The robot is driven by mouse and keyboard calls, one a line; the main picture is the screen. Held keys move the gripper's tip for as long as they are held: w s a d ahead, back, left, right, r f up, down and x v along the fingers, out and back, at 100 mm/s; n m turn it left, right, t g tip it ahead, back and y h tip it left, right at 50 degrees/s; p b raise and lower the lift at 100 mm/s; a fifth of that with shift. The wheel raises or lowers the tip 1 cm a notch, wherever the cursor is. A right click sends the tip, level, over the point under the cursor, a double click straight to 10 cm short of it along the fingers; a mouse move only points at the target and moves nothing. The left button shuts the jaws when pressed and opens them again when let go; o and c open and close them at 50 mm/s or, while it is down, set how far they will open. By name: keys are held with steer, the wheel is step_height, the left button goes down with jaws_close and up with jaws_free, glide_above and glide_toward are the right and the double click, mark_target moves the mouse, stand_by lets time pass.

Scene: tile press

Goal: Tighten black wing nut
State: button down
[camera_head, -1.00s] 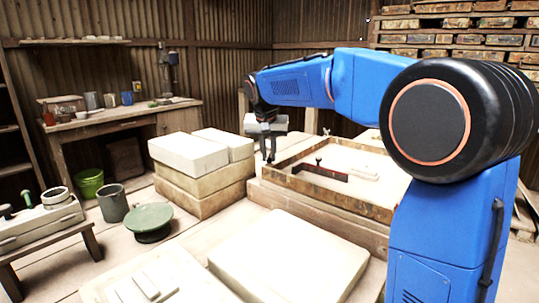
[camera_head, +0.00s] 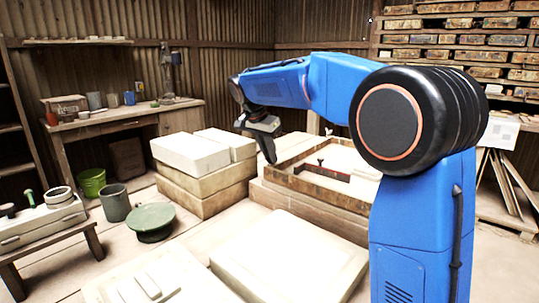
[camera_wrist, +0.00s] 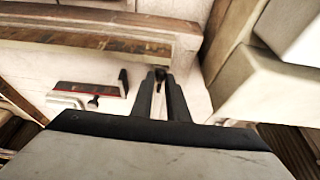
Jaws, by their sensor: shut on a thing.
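My gripper (camera_wrist: 158,80) points down at the left corner of the wooden mould frame (camera_head: 345,192). In the wrist view its two dark fingers are close together with a small dark piece, which I take as the black wing nut (camera_wrist: 160,75), between their tips. The fingers hide most of it, so its shape and how it sits cannot be made out. In the head view my gripper (camera_head: 270,158) hides the nut.
A red and black bar (camera_head: 321,172) with a black knob (camera_head: 320,160) lies inside the frame. Stacked pale blocks (camera_head: 203,180) stand close to the left of my gripper. A large pale slab (camera_head: 290,255) lies in front.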

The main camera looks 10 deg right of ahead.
stand_by(0.3)
steer(key=c, duration=1.7)
jaws_free()
steer(key=v, duration=1.7)
steer(key=shift+r, duration=0.25)
